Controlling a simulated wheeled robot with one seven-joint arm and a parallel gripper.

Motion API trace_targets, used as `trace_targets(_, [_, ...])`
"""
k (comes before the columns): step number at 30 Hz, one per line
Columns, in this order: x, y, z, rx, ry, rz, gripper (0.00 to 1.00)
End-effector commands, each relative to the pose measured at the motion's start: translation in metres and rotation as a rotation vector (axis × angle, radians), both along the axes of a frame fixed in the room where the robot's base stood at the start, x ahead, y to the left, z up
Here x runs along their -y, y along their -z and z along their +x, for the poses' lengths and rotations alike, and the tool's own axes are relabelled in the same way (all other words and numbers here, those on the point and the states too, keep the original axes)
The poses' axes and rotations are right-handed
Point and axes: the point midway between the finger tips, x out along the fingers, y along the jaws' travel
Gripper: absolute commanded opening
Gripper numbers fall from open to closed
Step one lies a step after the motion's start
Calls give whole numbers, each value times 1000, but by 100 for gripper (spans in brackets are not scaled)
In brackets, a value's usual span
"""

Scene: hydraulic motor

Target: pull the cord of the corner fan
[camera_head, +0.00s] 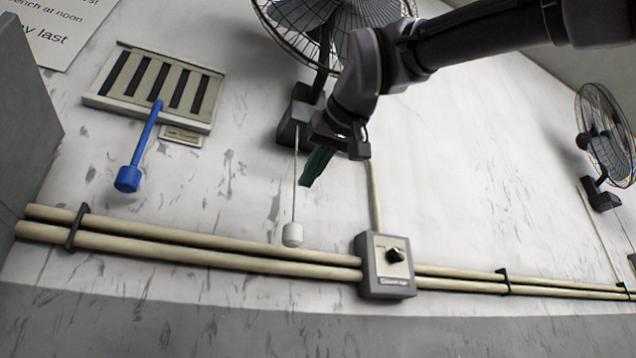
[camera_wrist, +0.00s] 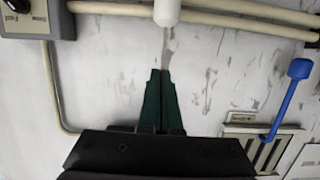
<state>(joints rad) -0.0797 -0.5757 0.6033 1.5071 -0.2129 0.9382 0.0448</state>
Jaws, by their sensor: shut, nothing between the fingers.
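One dark fan (camera_head: 330,25) is on the wall at top centre, partly behind my arm. A thin cord (camera_head: 295,185) hangs below it and ends in a white pull knob (camera_head: 292,234). A second fan (camera_head: 604,135) is at the far right, with a thin line, apparently a cord, below it. I cannot tell from labels which is the corner fan. My gripper (camera_head: 307,184) is shut and empty, its green fingers just right of the centre cord in the head view. In the wrist view, the fingertips (camera_wrist: 160,72) point toward the white knob (camera_wrist: 167,10), apart from it.
A switch box (camera_head: 388,265) with a black dial sits on two cream pipes (camera_head: 190,240) along the wall. A slatted vent (camera_head: 155,85) with a blue handle (camera_head: 128,178) is at left.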

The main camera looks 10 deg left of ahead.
Motion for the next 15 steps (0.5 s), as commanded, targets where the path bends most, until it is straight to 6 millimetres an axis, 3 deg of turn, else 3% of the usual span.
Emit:
trace_targets(6, [-23,12,40,-3,2,-1,0])
trace_targets(15, [-23,48,37,0,-1,-1,0])
